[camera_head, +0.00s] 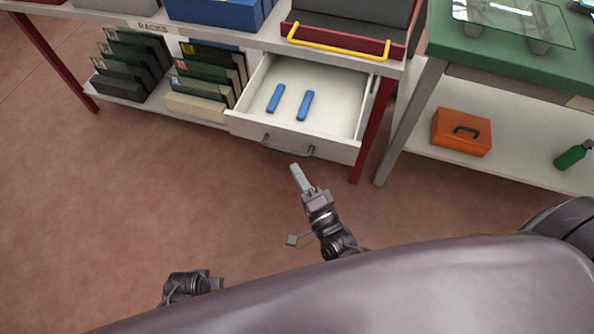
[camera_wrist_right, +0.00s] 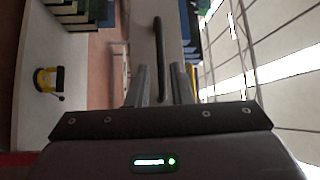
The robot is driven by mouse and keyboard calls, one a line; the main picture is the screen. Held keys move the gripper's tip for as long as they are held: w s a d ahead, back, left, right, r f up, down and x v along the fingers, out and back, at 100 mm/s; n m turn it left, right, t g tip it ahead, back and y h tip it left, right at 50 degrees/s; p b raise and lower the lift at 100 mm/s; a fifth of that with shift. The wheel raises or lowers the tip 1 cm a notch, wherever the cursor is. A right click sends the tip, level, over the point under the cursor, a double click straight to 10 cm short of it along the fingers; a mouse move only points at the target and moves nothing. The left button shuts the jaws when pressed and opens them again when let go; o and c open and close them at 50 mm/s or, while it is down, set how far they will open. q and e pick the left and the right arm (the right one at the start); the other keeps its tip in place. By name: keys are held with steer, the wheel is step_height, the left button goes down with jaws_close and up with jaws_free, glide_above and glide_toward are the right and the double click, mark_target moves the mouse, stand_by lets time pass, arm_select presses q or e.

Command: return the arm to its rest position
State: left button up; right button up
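My right gripper (camera_head: 296,170) is just in front of the drawer's handle (camera_head: 288,148), slightly below it in the head view. In the right wrist view its two fingers (camera_wrist_right: 160,72) are apart with nothing clamped. The dark handle (camera_wrist_right: 158,50) shows in line with the gap between them; I cannot tell whether it reaches between the tips. The white drawer (camera_head: 333,143) is open and holds two blue items, one at left (camera_head: 276,98) and one at right (camera_head: 305,105). Part of my left arm (camera_head: 188,286) shows at lower left; its fingers are not clear.
The drawer sits under a bench with red legs (camera_head: 372,130). Racks of dark panels (camera_head: 132,65) stand on the lower shelf at left. A green-topped table (camera_head: 500,50) is at right, with an orange case (camera_head: 461,132) and green bottle (camera_head: 573,156) below. The floor in front is clear.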

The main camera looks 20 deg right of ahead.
arm_select(q)
steer(key=shift+w+r, duration=0.1)
